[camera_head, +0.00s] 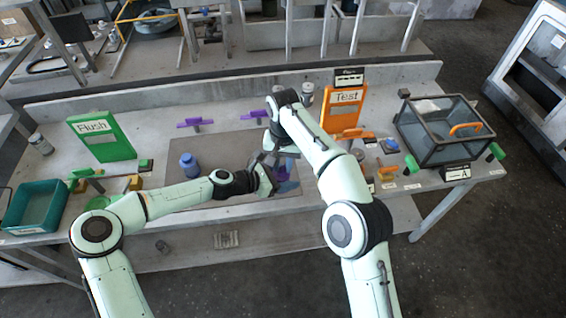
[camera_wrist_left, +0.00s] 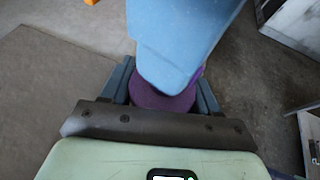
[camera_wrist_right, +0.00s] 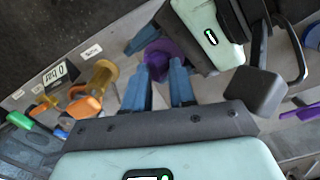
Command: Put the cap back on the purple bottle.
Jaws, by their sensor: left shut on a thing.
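My left gripper (camera_head: 270,177) is shut on the purple bottle (camera_head: 286,186) above the grey mat (camera_head: 222,152). In the left wrist view, purple (camera_wrist_left: 165,98) shows between its two blue fingers. My right gripper (camera_wrist_right: 160,75) is close to it from the other side, its two fingers a short gap apart. A purple rounded piece (camera_wrist_right: 168,56) shows at and beyond its fingertips; I cannot tell bottle from cap there. A large blue shape, seemingly a finger of my right gripper, hides much of the bottle in the left wrist view. I see no separate cap.
A blue bottle (camera_head: 189,165) stands on the mat at left. Purple handled pieces (camera_head: 195,122) lie behind. A green Flush sign (camera_head: 105,139), teal bin (camera_head: 36,205), orange Test sign (camera_head: 342,110) and dark clear-walled box (camera_head: 440,132) flank the mat. The mat's front left is clear.

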